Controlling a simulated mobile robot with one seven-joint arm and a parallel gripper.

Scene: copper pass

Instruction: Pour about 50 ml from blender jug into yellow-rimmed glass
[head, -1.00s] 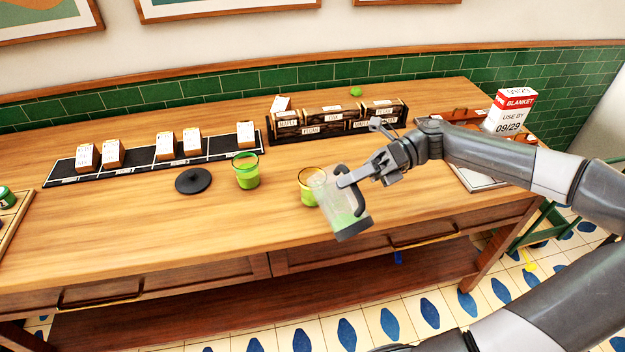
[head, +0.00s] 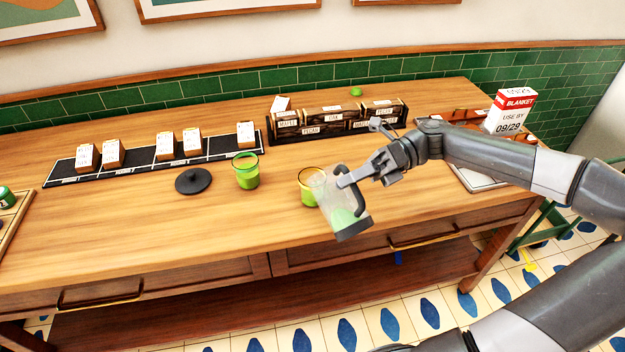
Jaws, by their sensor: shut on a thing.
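My gripper (head: 350,180) is shut on the handle of the blender jug (head: 340,204). The jug is clear with a dark base and holds green liquid gathered toward its base. It is tilted, with its mouth toward the upper left, next to and partly in front of the yellow-rimmed glass (head: 306,192). That glass stands on the counter and shows green liquid in it. I cannot tell whether the jug touches the glass or whether liquid is flowing. A second glass (head: 247,176), with a green rim and green liquid, stands to the left.
A black round lid (head: 193,181) lies on the wooden counter (head: 130,230). A black strip with several small cards (head: 166,147) and a labelled box rack (head: 334,122) stand behind. A blanket box (head: 510,112) is at right.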

